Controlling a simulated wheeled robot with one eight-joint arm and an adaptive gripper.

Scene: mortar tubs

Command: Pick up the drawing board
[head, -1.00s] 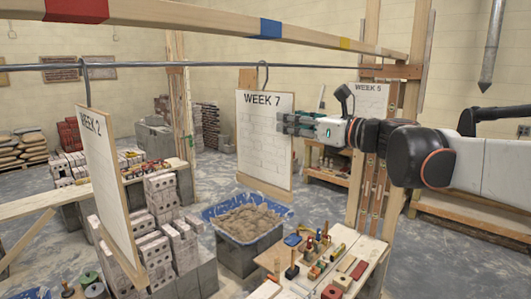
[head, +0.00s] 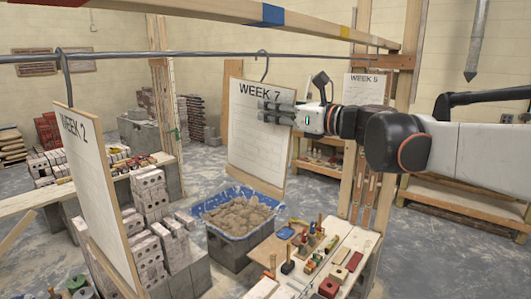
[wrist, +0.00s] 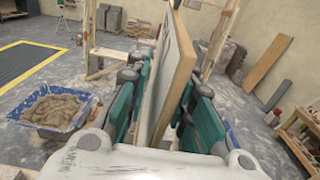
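The WEEK 7 drawing board (head: 252,150) is a pale panel with a wooden edge and a faint brick drawing. It hangs by a hook from the metal rod in the head view. My gripper (head: 272,112) reaches in from the right at its upper right edge. In the wrist view, the board (wrist: 176,72) stands edge-on between the teal fingers of my gripper (wrist: 169,82). The fingers look open, with a gap on the right side; contact on the left is unclear. Two other boards, WEEK 2 (head: 92,185) and WEEK 5 (head: 367,88), also show.
The metal rod (head: 180,54) and a wooden beam (head: 220,12) cross above. A blue-rimmed tub of mortar (head: 238,217) stands below the board. A tool-covered bench (head: 345,262) is at lower right; brick stacks (head: 150,235) are at left. A wooden post (head: 405,80) stands near my arm.

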